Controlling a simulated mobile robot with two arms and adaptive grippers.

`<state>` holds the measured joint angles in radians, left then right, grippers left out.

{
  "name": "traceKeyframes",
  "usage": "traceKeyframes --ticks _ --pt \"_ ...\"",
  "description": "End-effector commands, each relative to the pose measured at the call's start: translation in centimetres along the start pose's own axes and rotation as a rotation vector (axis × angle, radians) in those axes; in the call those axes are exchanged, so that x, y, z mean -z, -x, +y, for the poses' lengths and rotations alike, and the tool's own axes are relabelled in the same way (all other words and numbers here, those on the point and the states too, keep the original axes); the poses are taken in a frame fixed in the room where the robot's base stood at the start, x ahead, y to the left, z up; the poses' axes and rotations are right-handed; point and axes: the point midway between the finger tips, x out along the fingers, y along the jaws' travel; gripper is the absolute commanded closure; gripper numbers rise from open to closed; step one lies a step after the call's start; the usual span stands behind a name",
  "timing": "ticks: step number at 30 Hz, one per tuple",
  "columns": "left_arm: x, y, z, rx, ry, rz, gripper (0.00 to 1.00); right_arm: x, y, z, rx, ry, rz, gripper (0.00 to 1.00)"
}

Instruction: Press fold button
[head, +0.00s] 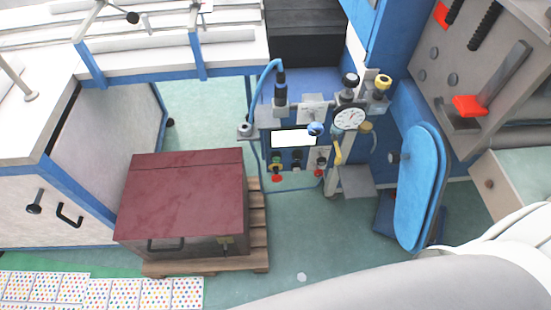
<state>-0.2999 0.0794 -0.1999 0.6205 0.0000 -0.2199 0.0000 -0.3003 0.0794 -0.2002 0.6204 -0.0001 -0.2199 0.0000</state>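A small control panel (264,148) stands at the middle of the head view, on the front of a blue machine. It has a lit white screen (293,138). Below the screen are a red and yellow-green control (276,172), a dark control (297,160) and another control with red on it (320,166). No label is readable, so I cannot tell which one is the fold button. Neither of my grippers shows. A white arm link of mine crosses the lower right, well in front of the panel.
A round gauge (349,118) and a yellow handle (337,150) are right of the panel. A dark red box (185,190) on a wooden pallet (259,225) stands front left. A blue padded seat (417,190) is at right. Green floor (310,235) is clear before the panel.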

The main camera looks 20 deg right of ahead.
Motion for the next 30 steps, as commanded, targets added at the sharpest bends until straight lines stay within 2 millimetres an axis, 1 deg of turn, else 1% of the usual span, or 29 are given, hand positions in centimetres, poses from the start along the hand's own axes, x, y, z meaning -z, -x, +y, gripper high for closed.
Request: traceKeyframes --ticks 5,6,19,30 --pt "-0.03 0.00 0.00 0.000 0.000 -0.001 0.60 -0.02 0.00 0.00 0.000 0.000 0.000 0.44" --pt "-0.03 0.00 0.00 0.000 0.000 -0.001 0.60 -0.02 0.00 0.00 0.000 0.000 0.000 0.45" --pt "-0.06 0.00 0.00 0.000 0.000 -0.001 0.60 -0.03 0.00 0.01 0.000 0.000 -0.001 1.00" --pt "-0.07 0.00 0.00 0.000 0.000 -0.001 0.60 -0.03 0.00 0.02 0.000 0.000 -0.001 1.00"
